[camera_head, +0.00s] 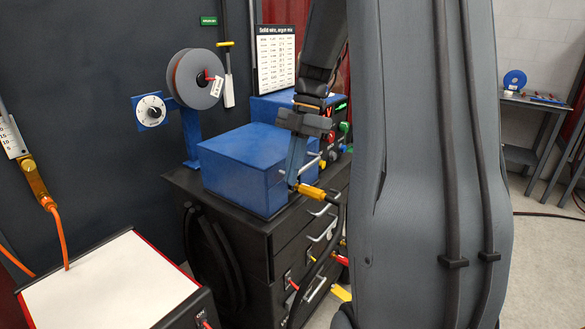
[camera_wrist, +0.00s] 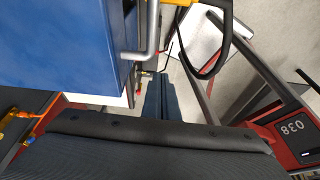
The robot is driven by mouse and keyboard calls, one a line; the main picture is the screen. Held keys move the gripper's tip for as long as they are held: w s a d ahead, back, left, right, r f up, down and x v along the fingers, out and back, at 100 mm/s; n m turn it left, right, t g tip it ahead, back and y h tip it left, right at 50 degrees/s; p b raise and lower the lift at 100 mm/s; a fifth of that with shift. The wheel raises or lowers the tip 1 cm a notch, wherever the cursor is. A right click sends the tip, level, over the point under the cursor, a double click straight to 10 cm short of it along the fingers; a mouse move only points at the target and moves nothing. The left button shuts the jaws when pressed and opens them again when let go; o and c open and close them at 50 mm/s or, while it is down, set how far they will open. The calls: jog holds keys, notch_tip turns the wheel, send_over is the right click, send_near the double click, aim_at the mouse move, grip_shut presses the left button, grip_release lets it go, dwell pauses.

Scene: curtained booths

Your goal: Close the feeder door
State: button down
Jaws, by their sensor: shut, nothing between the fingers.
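A blue box-shaped feeder (camera_head: 243,165) sits on the black drawer cabinet in the head view. Its blue surface (camera_wrist: 60,45) fills the upper left of the wrist view. A grey bar handle (camera_wrist: 152,35) stands out from its right side. Which panel is the door, and whether it stands ajar, I cannot tell. My gripper (camera_head: 293,180) points down at the feeder's right side, close to the handle. In the wrist view my gripper (camera_wrist: 161,76) is shut and empty, just below and right of the handle. Contact is not clear.
The black drawer cabinet (camera_head: 255,250) has several handles and cables on its front. A yellow-ended torch cable (camera_head: 312,191) hangs beside my gripper. A wire spool (camera_head: 195,78) stands behind the feeder. A white-topped red box (camera_head: 105,285) is at front left.

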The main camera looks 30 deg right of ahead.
notch_tip(320, 180, up, 10)
jog(key=w+b, duration=0.1)
jog(key=b, duration=0.1)
jog(key=shift+d+f, duration=0.15)
jog(key=shift+d, duration=0.3)
jog(key=s+a+f+m+h, duration=0.1)
jog(key=s+a+f+m, duration=0.3)
jog(key=f+m, duration=0.3)
jog(key=s+a+f+m+t+h, duration=0.1)
jog(key=s+a+f+m, duration=0.3)
jog(key=a+f+m, duration=0.3)
jog(key=s+a+f+m+t+h, duration=0.1)
jog(key=s+a+f+m, duration=0.3)
jog(key=a+f+m, duration=0.2)
notch_tip(320, 180, down, 3)
jog(key=shift+s+a+r+m+h, duration=0.15)
jog(key=shift+s+m+h, duration=0.25)
jog(key=shift+m, duration=0.5)
